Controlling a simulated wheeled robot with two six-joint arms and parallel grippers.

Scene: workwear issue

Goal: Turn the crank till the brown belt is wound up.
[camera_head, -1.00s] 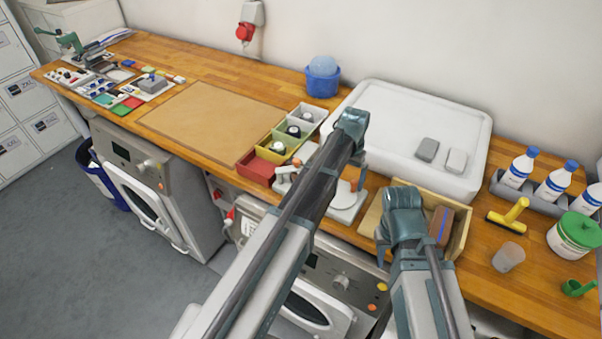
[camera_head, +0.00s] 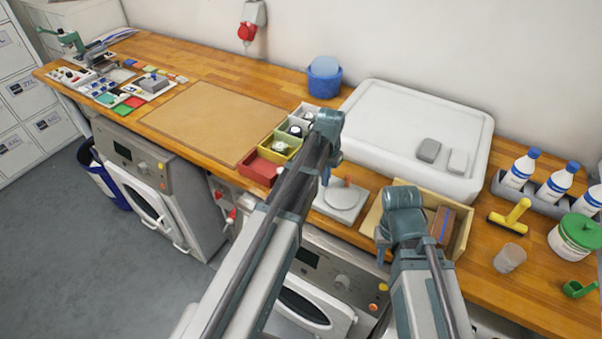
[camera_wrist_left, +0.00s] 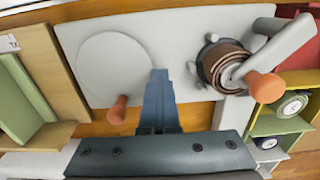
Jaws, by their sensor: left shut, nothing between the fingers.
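The winder's pale base plate (camera_wrist_left: 85,25) lies on the bench and also shows in the head view (camera_head: 338,211). In the left wrist view, the brown belt (camera_wrist_left: 228,62) is a coil on the spool. I see no loose tail. The grey crank arm (camera_wrist_left: 283,50) beside it carries an orange handle (camera_wrist_left: 265,87). A round disc (camera_wrist_left: 113,66) with an orange knob (camera_wrist_left: 118,108) is at left. My left gripper (camera_wrist_left: 160,80) is shut and empty between disc and coil, apart from both orange parts. In the head view my left arm hides the coil and crank. My right gripper (camera_head: 381,246) hangs near the wooden box; its jaws are unclear.
Coloured bins (camera_head: 258,170) with rolled items stand left of the winder. The wooden box (camera_head: 461,232) is at right, a white tray (camera_head: 375,98) behind. A brown mat (camera_head: 210,120) lies clear at left.

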